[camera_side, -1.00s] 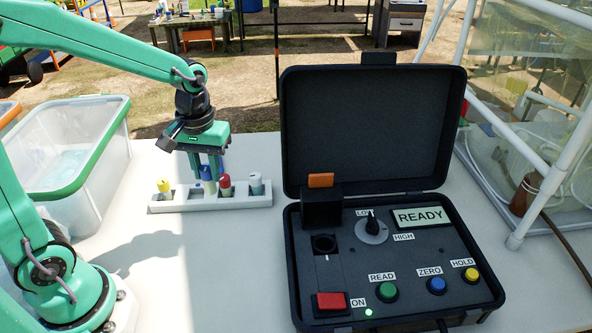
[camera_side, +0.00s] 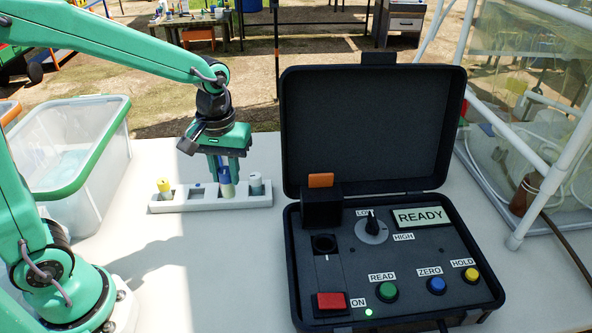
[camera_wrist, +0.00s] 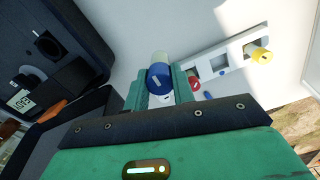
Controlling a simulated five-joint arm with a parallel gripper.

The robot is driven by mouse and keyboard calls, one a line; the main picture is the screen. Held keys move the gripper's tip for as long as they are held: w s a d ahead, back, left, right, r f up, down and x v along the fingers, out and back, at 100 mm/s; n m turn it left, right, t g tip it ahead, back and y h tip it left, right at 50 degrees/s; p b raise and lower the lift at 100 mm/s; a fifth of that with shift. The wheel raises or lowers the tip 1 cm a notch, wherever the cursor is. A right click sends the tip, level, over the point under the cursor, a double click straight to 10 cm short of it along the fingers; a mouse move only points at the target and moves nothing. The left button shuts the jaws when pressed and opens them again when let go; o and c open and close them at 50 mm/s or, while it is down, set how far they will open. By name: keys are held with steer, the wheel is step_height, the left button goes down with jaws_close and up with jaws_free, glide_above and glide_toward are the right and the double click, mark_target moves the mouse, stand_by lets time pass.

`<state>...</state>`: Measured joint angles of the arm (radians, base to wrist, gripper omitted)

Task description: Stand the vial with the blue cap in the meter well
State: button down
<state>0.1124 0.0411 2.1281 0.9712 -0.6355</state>
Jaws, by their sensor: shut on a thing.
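My gripper (camera_side: 226,172) is shut on the vial with the blue cap (camera_wrist: 158,76). In the side view the pale lower part of the held vial (camera_side: 227,189) hangs upright below the fingers and overlaps the rack; its clearance from the rack is hard to tell. The fingers also show in the wrist view (camera_wrist: 160,88).
A red-capped vial (camera_wrist: 194,82) is close beside the held one. The meter's upright lid (camera_side: 375,125) stands behind the well. Bare table lies between rack and case.

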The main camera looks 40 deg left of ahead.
steer(key=s+d+r, duration=0.2)
steer(key=d, duration=1.1)
steer(key=s+d+r, duration=0.1)
steer(key=s+d, duration=0.1)
steer(key=d, duration=1.1)
steer(key=w+a+f, duration=0.5)
steer(key=w+f, duration=0.2)
steer(key=w, duration=0.3)
steer(key=shift+a, duration=0.15)
steer(key=shift+f, duration=1.95)
steer(key=shift+f, duration=0.15)
steer(key=c, duration=1.2)
jaws_free()
steer(key=shift+o, duration=0.2)
